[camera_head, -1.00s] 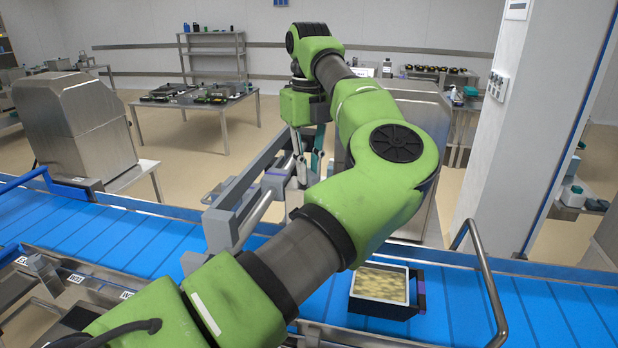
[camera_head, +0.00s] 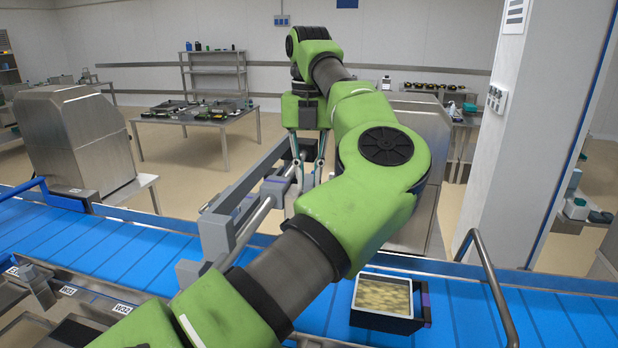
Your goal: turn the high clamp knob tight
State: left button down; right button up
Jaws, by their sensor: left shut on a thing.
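My left arm reaches across the middle of the view. Its gripper (camera_head: 307,165) points down at the far end of the grey clamp frame (camera_head: 238,213), above the far side of the conveyor. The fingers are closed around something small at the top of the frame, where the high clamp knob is. The knob itself is too small and too covered by the fingers to make out. My right gripper is not in view.
A filled tray in a black holder (camera_head: 417,321) sits on the blue conveyor (camera_head: 120,256), right of my forearm. A bent metal rail (camera_head: 490,275) rises at the right. A steel machine housing (camera_head: 75,140) stands at the left. A white pillar (camera_head: 525,140) stands at the right.

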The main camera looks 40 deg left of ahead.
aim_at(309, 180)
pick_arm(q)
jog(key=shift+r, duration=0.1)
jog(key=c, duration=2)
grip_release()
notch_tip(309, 180, up, 12)
jog(key=shift+s, duration=0.1)
